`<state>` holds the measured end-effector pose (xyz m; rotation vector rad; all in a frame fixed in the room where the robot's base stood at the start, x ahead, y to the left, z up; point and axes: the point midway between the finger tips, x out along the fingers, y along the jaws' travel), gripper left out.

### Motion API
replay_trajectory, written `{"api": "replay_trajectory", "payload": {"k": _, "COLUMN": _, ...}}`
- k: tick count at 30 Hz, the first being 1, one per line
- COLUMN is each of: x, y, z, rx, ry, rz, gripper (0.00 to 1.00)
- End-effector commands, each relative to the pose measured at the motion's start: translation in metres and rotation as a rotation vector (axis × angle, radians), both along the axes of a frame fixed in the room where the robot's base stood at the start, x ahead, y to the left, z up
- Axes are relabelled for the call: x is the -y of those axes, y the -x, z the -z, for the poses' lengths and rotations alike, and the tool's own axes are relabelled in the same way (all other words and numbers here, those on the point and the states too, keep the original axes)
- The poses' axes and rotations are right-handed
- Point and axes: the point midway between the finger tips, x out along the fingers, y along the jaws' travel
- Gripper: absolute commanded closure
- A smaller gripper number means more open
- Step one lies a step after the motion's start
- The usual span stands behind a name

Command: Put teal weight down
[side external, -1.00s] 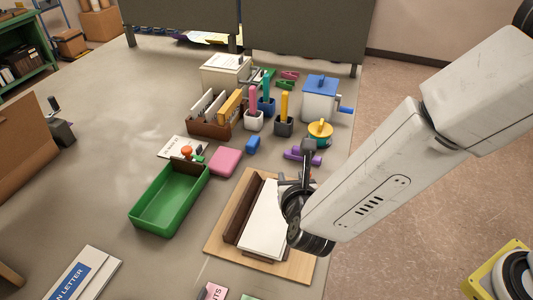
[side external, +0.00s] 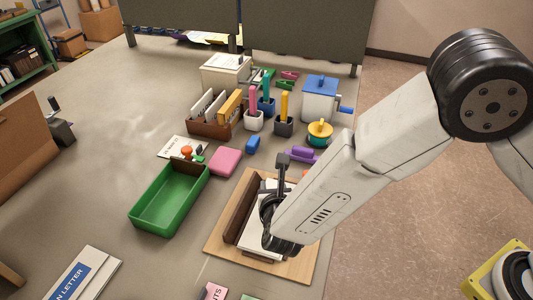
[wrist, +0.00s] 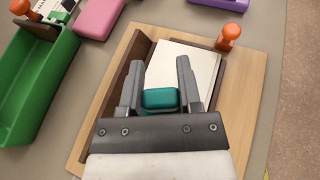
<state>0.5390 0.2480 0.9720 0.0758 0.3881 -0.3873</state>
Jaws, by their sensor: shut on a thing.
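The teal weight (wrist: 160,99) is a small rounded block. In the wrist view my gripper (wrist: 160,80) is shut on it, one dark finger on each side. The weight is over the white paper stack (wrist: 190,65); I cannot tell whether it touches the paper. The stack lies in a dark brown holder (wrist: 130,68) on a light wooden board (wrist: 246,110). In the side view the wrist is over the same board (side external: 220,240), and the weight is hidden there.
An orange knob (wrist: 230,34) stands at the far right corner of the paper. A green tray (side external: 165,205) and a pink block (side external: 225,161) are left of the board. A purple object (side external: 300,155) and a teal-and-yellow pot (side external: 319,133) are behind it.

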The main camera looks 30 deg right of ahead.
Motion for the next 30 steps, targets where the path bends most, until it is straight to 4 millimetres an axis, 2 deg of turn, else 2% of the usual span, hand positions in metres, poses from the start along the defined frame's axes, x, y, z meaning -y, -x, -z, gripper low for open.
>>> {"api": "replay_trajectory", "payload": {"k": 6, "x": 0.000, "y": 0.000, "z": 0.022, "rx": -0.001, "ry": 0.002, "rz": 0.000, "gripper": 1.00}}
{"api": "replay_trajectory", "payload": {"k": 9, "x": 0.000, "y": 0.000, "z": 0.027, "rx": 0.000, "ry": 0.000, "rz": 0.000, "gripper": 1.00}}
{"api": "replay_trajectory", "payload": {"k": 23, "x": 0.000, "y": 0.001, "z": 0.031, "rx": 0.001, "ry": 0.000, "rz": 0.000, "gripper": 1.00}}
{"api": "replay_trajectory", "payload": {"k": 24, "x": 0.000, "y": 0.001, "z": 0.031, "rx": 0.000, "ry": 0.000, "rz": 0.000, "gripper": 0.47}}
{"api": "replay_trajectory", "payload": {"k": 27, "x": 0.000, "y": 0.001, "z": 0.031, "rx": 0.000, "ry": 0.000, "rz": 0.000, "gripper": 0.21}}
{"api": "replay_trajectory", "payload": {"k": 30, "x": 0.000, "y": 0.001, "z": 0.031, "rx": 0.000, "ry": 0.000, "rz": 0.000, "gripper": 0.21}}
